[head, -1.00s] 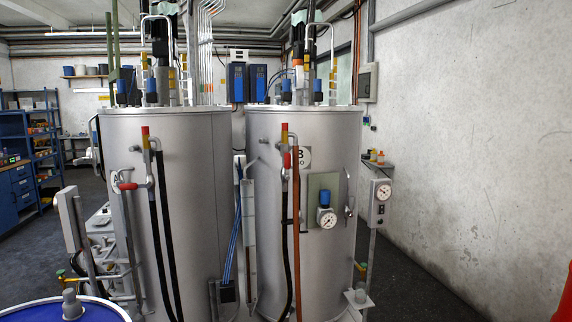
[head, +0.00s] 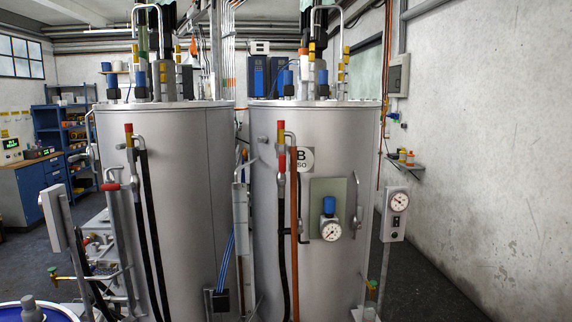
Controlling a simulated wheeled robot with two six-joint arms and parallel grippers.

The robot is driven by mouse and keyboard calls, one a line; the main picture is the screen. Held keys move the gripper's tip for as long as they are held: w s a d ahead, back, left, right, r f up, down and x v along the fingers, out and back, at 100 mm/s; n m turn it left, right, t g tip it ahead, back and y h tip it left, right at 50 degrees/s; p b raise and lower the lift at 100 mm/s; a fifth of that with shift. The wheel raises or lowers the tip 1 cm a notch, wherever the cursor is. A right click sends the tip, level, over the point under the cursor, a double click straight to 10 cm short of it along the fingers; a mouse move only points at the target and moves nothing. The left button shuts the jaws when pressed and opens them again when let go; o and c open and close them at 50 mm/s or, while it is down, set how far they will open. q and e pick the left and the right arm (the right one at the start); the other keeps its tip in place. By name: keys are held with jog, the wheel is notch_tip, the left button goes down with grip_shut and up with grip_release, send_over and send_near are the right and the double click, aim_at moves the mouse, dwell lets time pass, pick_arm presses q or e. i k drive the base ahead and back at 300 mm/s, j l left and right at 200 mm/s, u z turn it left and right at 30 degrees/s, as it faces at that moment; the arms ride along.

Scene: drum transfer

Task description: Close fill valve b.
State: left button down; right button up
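Tank B (head: 335,123), a grey steel cylinder with a round "B" label (head: 304,158), stands right of centre. At its front left, a pipe with a red and yellow top (head: 281,132) carries a red part (head: 282,160) just below. Black and orange hoses run down beneath it. I cannot tell which fitting is fill valve b, or whether it is open or shut. Another grey tank (head: 185,190) stands to the left, with a similar red and yellow fitting (head: 129,133) and a red handle (head: 110,187). Neither of my grippers is in view.
A gauge with a blue top (head: 329,222) sits on a plate on tank B. A gauge box (head: 395,213) stands to its right. A blue drum (head: 40,312) is at the lower left.

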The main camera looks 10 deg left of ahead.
aim_at(281, 158)
jog(key=i+j, duration=0.1)
jog(key=i, duration=0.9)
